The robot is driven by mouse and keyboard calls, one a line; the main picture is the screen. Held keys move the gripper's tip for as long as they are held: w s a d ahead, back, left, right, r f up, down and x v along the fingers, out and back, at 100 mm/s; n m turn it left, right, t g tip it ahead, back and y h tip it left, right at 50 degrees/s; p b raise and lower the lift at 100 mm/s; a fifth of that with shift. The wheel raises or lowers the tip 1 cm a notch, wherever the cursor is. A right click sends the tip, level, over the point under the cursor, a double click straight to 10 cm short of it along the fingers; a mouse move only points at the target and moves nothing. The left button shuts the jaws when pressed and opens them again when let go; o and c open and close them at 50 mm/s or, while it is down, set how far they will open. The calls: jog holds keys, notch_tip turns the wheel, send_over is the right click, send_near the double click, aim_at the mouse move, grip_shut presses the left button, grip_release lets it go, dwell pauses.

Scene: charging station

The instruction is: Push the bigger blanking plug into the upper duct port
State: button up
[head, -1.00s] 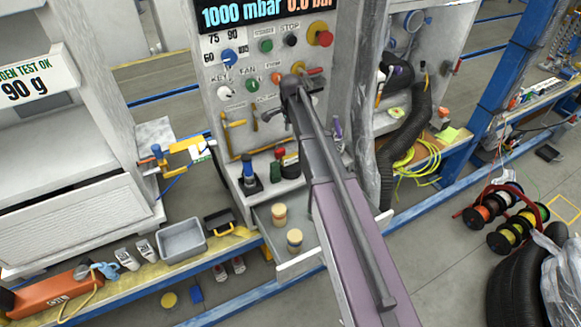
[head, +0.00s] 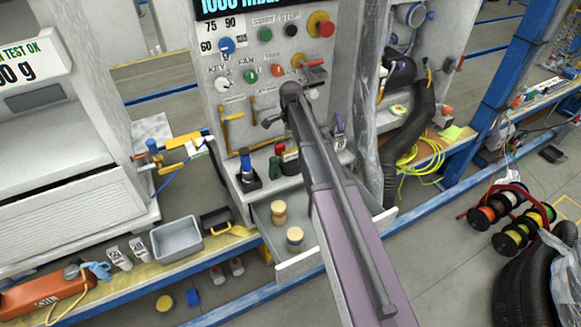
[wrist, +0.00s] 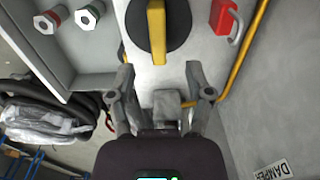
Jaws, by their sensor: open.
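Two short, round, beige-topped pieces that look like plugs stand in the open grey drawer (head: 300,268): a rear one (head: 279,212) and a front one (head: 294,239). I cannot tell which is bigger. A round duct fitting (head: 416,15) at the upper right may be the upper duct port; its opening is unclear. My gripper (head: 268,122) is in front of the control panel, above and apart from the drawer pieces. In the wrist view my gripper (wrist: 160,85) has its fingers spread with nothing held, facing a yellow handle on a dark disc (wrist: 157,25). No plug is recognisable there.
The control panel (head: 240,65) carries several knobs, buttons and yellow handles close to my arm. A black corrugated hose (head: 408,130) hangs at its right. A grey bin (head: 177,240) stands left of the drawer. In the wrist view a red piece (wrist: 222,18) is near the right finger.

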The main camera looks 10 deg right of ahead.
aim_at(291, 150)
jog(key=shift+f+b, duration=1.1)
jog(key=shift+f, duration=0.3)
jog(key=shift+s+a+f+b, duration=0.1)
jog(key=shift+s+f+b, duration=0.05)
jog(key=shift+f+b, duration=2.45)
jog(key=shift+c, duration=0.2)
grip_shut()
